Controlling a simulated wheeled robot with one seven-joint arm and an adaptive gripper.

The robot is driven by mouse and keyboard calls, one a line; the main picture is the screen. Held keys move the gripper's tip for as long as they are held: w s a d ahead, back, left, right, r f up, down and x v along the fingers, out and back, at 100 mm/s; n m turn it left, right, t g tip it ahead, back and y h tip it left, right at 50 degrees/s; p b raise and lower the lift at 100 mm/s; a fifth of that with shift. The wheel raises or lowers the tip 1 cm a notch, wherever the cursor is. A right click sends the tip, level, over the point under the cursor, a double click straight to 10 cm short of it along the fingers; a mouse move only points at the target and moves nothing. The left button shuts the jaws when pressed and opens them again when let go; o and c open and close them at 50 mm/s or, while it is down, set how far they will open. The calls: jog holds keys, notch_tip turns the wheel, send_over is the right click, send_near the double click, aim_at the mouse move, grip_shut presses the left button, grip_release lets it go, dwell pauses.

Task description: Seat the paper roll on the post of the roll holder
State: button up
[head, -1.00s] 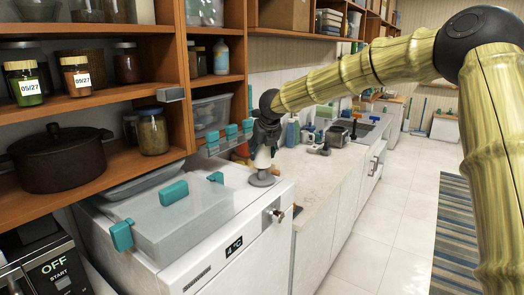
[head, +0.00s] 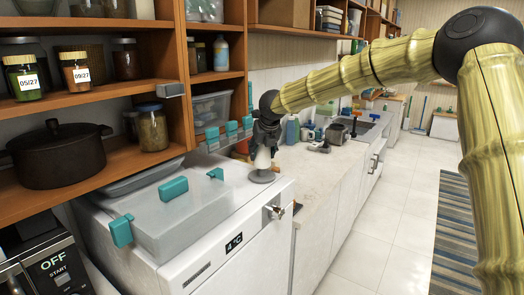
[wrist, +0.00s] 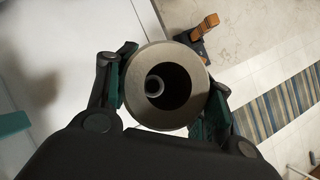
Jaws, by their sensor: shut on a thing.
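My gripper (head: 265,139) is shut on the paper roll (head: 263,159), over the round grey base of the roll holder (head: 262,177) on a white appliance. In the wrist view, the roll's end face (wrist: 166,119) sits between my two fingers, with the dark bore in its middle. The tip of the holder's post (wrist: 154,87) shows inside the bore, left of its centre. The roll looks upright. The head view is too small to tell whether its lower end touches the base.
A translucent container with teal clips (head: 180,215) lies on the appliance, left of the holder. Wooden shelves (head: 150,90) with jars and a pot (head: 55,158) stand close on the left. A pale counter (head: 320,170) runs behind.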

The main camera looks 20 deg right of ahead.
aim_at(262, 159)
jog(key=shift+f+b, duration=0.95)
jog(key=shift+f, duration=0.9)
jog(key=o, duration=1.1)
jog(key=shift+o, duration=0.2)
jog(key=shift+r, duration=0.1)
jog(key=v, duration=1.2)
jog(key=shift+s, duration=0.1)
